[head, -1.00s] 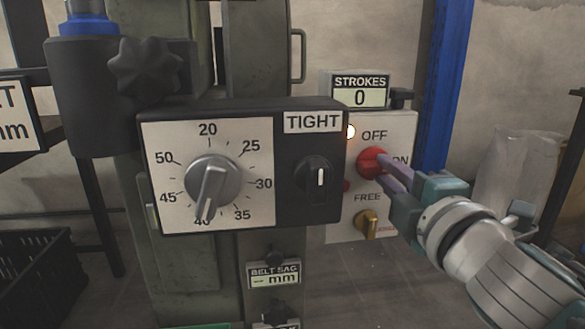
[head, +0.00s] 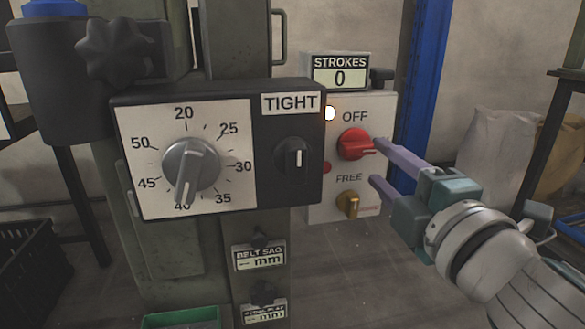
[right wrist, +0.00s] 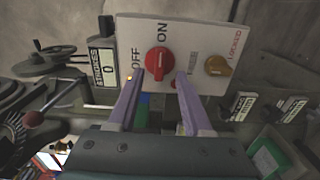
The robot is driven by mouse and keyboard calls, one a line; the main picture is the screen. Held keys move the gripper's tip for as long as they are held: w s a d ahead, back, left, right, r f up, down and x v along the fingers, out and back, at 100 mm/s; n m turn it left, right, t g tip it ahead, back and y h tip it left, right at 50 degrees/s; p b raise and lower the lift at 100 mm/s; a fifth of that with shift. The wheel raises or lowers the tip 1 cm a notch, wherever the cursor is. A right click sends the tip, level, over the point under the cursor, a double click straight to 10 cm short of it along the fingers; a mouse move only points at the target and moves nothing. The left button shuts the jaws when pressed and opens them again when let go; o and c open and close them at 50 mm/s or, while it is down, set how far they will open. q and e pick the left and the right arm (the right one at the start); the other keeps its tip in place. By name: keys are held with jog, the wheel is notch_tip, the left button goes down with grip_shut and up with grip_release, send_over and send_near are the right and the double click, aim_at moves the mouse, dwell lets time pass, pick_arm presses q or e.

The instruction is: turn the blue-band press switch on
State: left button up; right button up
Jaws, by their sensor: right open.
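The switch is a red knob (head: 354,144) on a pale panel (head: 325,211) at the right of the press; it also shows in the right wrist view (right wrist: 158,62). In the right wrist view its pale mark points toward ON. A small lamp (head: 330,113) by the OFF label glows. My right gripper (head: 375,162) is open and empty, its fingers apart. Its upper fingertip overlaps the knob's right edge in the head view; I cannot tell whether it touches. The ON label is hidden there by the finger. A blue band (head: 55,8) tops the black cylinder at upper left.
A black box with a grey dial (head: 190,164) and a TIGHT selector (head: 296,159) stands left of the panel. A yellow FREE/LOCKED knob (head: 348,203) sits below the red one. A blue post (head: 424,80) rises behind. A black crate (head: 30,265) is at lower left.

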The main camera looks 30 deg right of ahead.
jog(key=v, duration=0.5)
jog(key=shift+s, duration=0.15)
jog(key=s+d+r+m+g+p, duration=0.1)
jog(key=r+m+g+p, duration=0.15)
jog(key=r+p, duration=0.45)
jog(key=s+r+m+g+p, duration=0.2)
jog(key=r+m+p, duration=0.25)
jog(key=p, duration=0.45)
jog(key=s+d+r+m+g+p, duration=0.1)
jog(key=r+m+g+p, duration=0.15)
jog(key=r+p, duration=0.5)
jog(key=s+a+r+m+g+y+p, duration=0.25)
jog(key=s+a+r+p, duration=0.3)
jog(key=r+p, duration=0.4)
jog(key=s+a+r+m+g+y+p, duration=0.15)
jog(key=s+a+r+g+p, duration=0.4)
jog(key=p, duration=0.75)
notch_tip(320, 180, up, 36)
jog(key=s+d+t+p, duration=0.1)
jog(key=p, duration=3.4)
jog(key=shift+f+y, duration=0.15)
jog(key=shift+y, duration=0.15)
